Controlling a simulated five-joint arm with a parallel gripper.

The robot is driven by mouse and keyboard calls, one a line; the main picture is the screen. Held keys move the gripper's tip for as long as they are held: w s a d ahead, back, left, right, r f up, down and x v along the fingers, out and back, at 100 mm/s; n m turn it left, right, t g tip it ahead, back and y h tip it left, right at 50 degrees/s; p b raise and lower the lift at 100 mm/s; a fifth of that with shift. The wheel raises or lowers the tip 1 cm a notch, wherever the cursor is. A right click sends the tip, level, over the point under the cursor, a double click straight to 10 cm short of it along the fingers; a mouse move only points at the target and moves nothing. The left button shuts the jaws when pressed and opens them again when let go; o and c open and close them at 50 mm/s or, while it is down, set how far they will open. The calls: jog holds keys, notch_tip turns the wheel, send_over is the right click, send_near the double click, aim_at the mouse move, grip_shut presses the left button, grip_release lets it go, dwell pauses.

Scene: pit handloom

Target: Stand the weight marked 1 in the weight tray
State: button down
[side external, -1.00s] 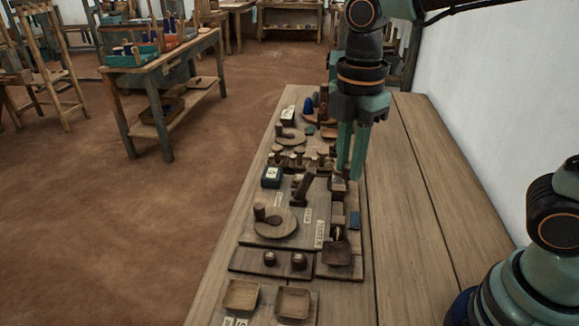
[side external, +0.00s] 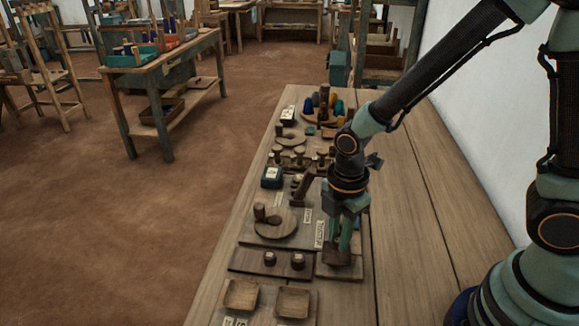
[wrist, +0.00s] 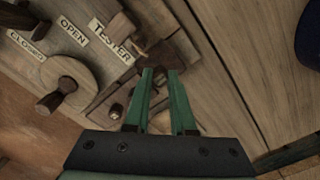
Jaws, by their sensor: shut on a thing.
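My gripper (side external: 343,252) points down over a small dark square tray (side external: 340,271) at the right front of the boards. I take this to be the weight tray. In the wrist view the fingers of my gripper (wrist: 161,72) are close together at their tips. They are shut on a small brown piece, mostly hidden, which I take to be the weight; no mark on it is readable. I cannot tell whether it touches the tray. Two small round weights (side external: 284,260) stand on a dark board to the left, their pale marks too small to read.
Two empty wooden trays (side external: 293,302) sit at the front. Spools and posts crowd the back. The bench (side external: 415,215) is clear to the right.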

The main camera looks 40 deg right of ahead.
aim_at(338, 239)
jog(key=shift+f, duration=0.95)
jog(key=shift+f, duration=0.15)
jog(key=c, duration=0.8)
grip_release()
jog(key=shift+o, duration=0.2)
notch_tip(338, 239, up, 12)
jog(key=s+d+r+m+t, duration=0.1)
jog(key=d+r+m+t, duration=0.4)
jog(key=m, duration=1.3)
jog(key=shift+s+d+r+t, duration=0.3)
jog(key=shift+d+r, duration=1.9)
jog(key=shift+d, duration=0.45)
